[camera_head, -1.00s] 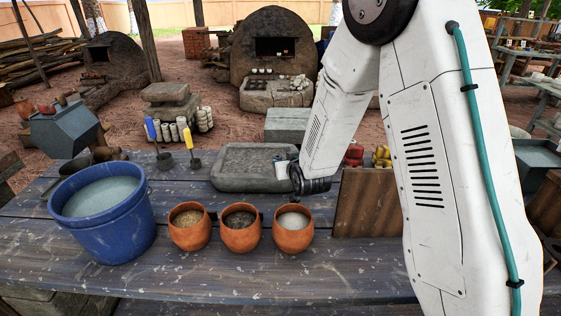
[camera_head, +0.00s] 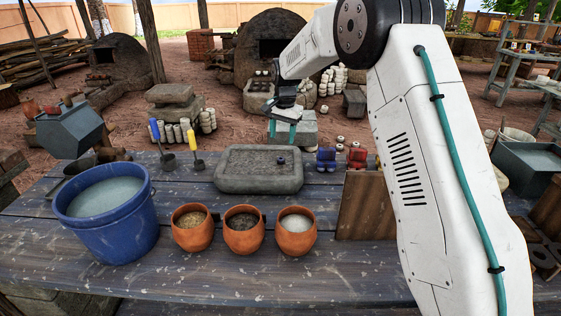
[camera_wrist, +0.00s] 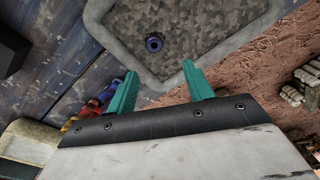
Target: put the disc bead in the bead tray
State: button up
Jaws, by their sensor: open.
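The disc bead (camera_head: 281,160) is a small dark blue ring lying flat on the grey stone tray (camera_head: 235,180), toward its far right part. I take this to be the bead tray. In the wrist view the bead (camera_wrist: 154,44) lies on the tray's rough, gravelly floor, inside the raised rim (camera_wrist: 120,52). My gripper (camera_head: 282,132) is above and behind the tray's far edge in the head view. Its two teal fingers (camera_wrist: 160,70) are apart, with nothing between them, and do not touch the bead.
Small blue (camera_head: 326,159) and red (camera_head: 357,157) objects stand right of the tray. Three orange pots (camera_head: 242,233) and a blue bucket (camera_head: 105,215) stand in front and left. A wooden board (camera_head: 365,205) stands at right. The front of the table (camera_head: 200,275) is clear.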

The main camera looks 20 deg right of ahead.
aim_at(281, 160)
jog(key=shift+s+f+g, duration=0.2)
jog(key=shift+s+g, duration=0.1)
jog(key=shift+s, duration=0.15)
jog(key=shift+m, duration=0.3)
jog(key=f, duration=0.7)
jog(key=shift+w+a+f, duration=0.15)
jog(key=shift+a+f, duration=0.1)
jog(key=shift+f, duration=0.05)
jog(key=c, duration=1.1)
jog(key=shift+r, duration=0.15)
